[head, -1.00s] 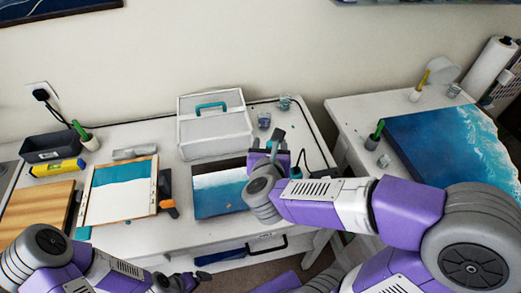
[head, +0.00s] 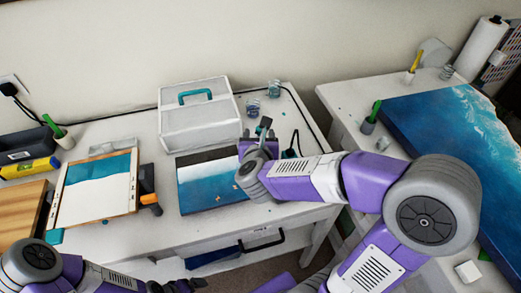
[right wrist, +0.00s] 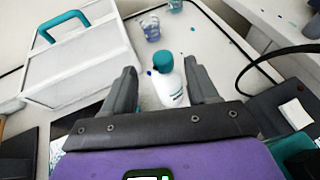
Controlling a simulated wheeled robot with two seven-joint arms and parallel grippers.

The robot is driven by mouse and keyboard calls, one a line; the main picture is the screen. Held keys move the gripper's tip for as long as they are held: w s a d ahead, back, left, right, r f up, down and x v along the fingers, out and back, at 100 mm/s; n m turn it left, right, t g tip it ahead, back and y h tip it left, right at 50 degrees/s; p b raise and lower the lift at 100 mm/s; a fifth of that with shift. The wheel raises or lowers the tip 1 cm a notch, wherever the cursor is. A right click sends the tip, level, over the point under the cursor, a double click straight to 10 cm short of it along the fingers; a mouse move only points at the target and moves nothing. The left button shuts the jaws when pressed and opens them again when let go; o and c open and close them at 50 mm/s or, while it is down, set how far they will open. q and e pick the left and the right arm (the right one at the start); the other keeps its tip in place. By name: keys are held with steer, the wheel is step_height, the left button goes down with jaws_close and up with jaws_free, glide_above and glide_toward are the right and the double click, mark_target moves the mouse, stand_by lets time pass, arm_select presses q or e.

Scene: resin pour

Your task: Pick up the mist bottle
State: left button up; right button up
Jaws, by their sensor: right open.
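The mist bottle (right wrist: 170,88), white with a teal cap, stands upright on the white table in the right wrist view. It is between and just beyond the two fingertips of my right gripper (right wrist: 162,80). The gripper is open, with a gap on both sides of the bottle. In the head view my right gripper (head: 258,135) is over the table to the right of the white case, and it hides most or all of the bottle. My left gripper (head: 178,286) is at the bottom edge of the head view, too cut off to read its jaws.
A white case with a teal handle (head: 198,118) stands left of the right gripper. Small clear cups (head: 253,107) stand behind it. A blue-and-white panel (head: 205,190) lies in front. A second table with a large blue panel (head: 440,125) is at right.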

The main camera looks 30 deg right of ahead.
mark_target(260, 132)
steer(key=shift+f+b+x, duration=0.15)
steer(key=shift+b+x, duration=0.1)
steer(key=shift+x, duration=1.35)
steer(key=shift+f+b+x, duration=0.1)
steer(key=shift+b+x, duration=0.15)
steer(key=shift+x, duration=1.35)
steer(key=shift+s, duration=0.2)
steer(key=shift+c, duration=0.3)
jaws_close()
